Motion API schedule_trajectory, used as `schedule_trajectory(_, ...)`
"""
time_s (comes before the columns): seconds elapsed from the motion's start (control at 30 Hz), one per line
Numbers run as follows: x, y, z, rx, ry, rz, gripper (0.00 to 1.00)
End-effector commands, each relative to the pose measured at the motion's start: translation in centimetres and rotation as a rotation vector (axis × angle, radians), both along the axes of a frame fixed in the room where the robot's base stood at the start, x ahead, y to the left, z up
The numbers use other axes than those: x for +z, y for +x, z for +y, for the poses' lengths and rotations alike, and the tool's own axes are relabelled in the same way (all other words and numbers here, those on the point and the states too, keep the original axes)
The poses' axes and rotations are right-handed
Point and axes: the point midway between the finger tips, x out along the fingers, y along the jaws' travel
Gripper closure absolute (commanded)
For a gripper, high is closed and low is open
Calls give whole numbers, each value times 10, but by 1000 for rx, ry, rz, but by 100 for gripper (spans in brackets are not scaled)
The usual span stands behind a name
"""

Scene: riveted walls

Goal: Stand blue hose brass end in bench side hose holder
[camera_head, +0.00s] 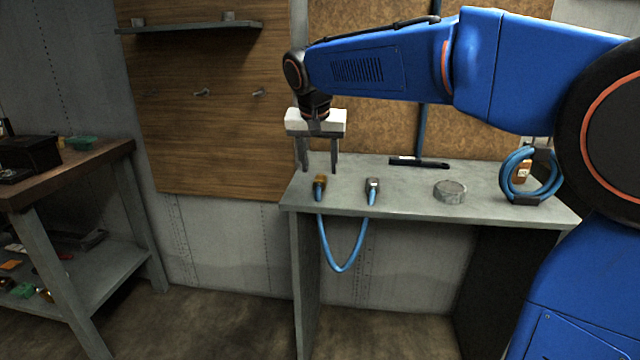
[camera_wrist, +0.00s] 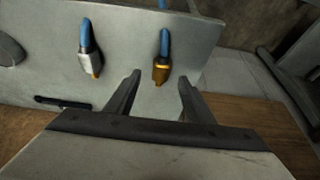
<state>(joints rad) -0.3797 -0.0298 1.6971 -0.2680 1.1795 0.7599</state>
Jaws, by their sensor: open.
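The blue hose (camera_head: 341,268) hangs in a loop below the front edge of the grey bench (camera_head: 420,196). Its brass end (camera_head: 319,182) lies on the bench top near the front left; its silver end lies to the right (camera_head: 372,185). In the wrist view the brass end (camera_wrist: 161,72) appears between and slightly beyond my fingertips, with the silver end (camera_wrist: 90,64) to the left. My gripper (camera_head: 320,168) is open and empty, pointing down above the bench's left part, apart from the brass end. I cannot pick out the bench side hose holder with certainty.
A coiled blue hose (camera_head: 510,180) stands at the bench's right end. A round grey tin (camera_head: 450,191) and a dark bar (camera_head: 418,162) lie on the bench. A cluttered wooden-topped workbench (camera_head: 70,172) stands at the left. A wooden panel (camera_head: 200,110) is behind.

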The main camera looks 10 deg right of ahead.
Motion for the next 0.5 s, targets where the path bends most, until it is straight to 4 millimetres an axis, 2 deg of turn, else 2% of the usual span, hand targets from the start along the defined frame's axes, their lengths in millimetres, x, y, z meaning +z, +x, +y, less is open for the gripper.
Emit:
schedule_trajectory(0.27,-13,6,-1,0,-1,1,52)
schedule_trajectory(0.5,-43,19,-4,1,-1,1,52)
